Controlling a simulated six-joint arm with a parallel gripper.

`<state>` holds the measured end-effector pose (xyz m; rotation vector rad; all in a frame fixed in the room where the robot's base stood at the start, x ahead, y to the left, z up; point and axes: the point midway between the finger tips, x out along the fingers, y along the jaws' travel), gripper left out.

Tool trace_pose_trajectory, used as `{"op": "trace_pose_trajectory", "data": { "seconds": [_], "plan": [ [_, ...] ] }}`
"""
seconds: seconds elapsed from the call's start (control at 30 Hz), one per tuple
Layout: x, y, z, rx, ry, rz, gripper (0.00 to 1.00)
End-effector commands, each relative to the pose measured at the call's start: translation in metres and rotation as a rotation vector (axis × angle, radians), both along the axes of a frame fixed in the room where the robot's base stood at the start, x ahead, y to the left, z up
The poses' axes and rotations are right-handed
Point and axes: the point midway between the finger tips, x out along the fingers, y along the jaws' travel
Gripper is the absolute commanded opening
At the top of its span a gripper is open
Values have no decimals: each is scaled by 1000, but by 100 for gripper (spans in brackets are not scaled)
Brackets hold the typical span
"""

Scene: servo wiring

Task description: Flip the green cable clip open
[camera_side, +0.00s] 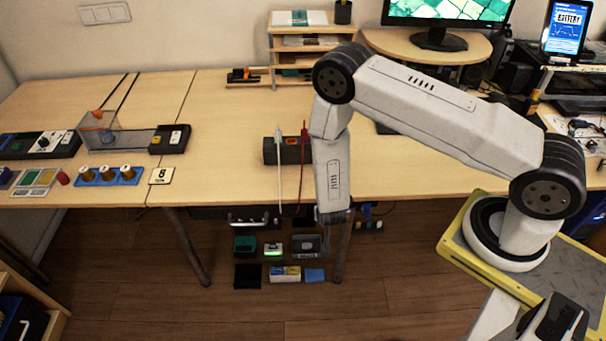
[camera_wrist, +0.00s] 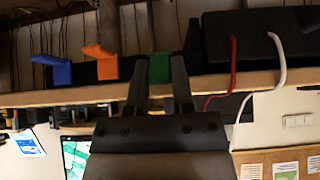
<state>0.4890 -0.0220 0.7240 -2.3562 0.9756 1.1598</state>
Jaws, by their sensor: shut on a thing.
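The green cable clip (camera_wrist: 159,68) shows in the wrist view, on the dark strip along the table edge, between my two fingers. My gripper (camera_wrist: 160,74) is shut on it, with one finger on each side. Whether the clip's flap has turned is hard to tell. In the side view my gripper (camera_side: 336,232) points down at the front edge of the table and hides the clip.
An orange clip (camera_wrist: 100,60) and a blue clip (camera_wrist: 53,69) sit left of the green one in the wrist view. A black box (camera_wrist: 258,37) with red (camera_wrist: 233,68) and white (camera_wrist: 281,68) cables is to the right. Several small boxes (camera_side: 284,273) lie below the table in the side view.

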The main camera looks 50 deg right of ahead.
Motion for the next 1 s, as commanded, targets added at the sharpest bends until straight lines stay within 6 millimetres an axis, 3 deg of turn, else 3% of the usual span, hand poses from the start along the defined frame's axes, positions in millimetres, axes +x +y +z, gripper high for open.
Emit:
{"op": "trace_pose_trajectory", "data": {
  "seconds": [0.4, 1.0],
  "plan": [
    [3, -3, 9, 176, 176, -1, 0],
    [3, -3, 11, 229, 230, 1, 0]
  ]
}}
